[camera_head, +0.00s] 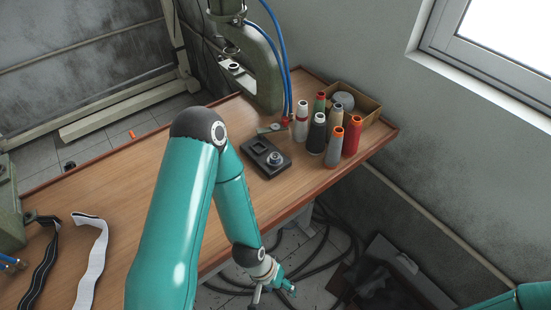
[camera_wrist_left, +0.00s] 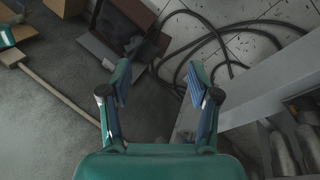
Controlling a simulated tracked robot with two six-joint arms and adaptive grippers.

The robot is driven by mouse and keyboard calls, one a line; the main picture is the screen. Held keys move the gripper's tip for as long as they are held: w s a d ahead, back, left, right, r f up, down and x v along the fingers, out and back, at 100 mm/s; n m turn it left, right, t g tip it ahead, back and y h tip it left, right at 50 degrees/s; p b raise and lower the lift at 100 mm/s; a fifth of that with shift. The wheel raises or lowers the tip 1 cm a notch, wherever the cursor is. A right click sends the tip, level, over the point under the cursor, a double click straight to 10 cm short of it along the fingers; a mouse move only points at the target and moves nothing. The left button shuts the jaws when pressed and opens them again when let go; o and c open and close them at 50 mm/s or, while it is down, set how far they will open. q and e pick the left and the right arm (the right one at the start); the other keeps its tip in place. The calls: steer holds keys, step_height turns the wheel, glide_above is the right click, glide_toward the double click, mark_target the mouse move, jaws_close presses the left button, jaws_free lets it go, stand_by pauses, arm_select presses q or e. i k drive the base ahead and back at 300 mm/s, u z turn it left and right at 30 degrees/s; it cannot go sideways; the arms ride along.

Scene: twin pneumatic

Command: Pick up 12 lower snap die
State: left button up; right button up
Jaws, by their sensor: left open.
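A small round metal die (camera_head: 274,158) sits in a black holder (camera_head: 262,168) on the wooden table; I take it for the lower snap die, though no number on it can be read. The holder's other recess looks empty. My left gripper (camera_head: 274,290) hangs beyond the table's front edge, in front of and below the holder and well apart from it. In the left wrist view the left gripper (camera_wrist_left: 160,82) is open and empty, facing the floor; the die does not show there. The right gripper is out of view.
Several thread spools (camera_head: 317,134) and a cardboard box (camera_head: 357,97) stand right of the holder. A green press (camera_head: 262,75) with blue hoses rises behind it. Black and white straps (camera_head: 92,258) lie at the table's left. Dark cables (camera_wrist_left: 185,50) lie on the floor below.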

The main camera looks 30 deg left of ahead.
mark_target(274, 157)
steer(key=u, duration=0.15)
steer(key=k, duration=0.5)
steer(key=z, duration=0.35)
steer(key=i, duration=0.2)
steer(key=u, duration=2.8)
steer(key=k, duration=1.05)
steer(key=z, duration=0.55)
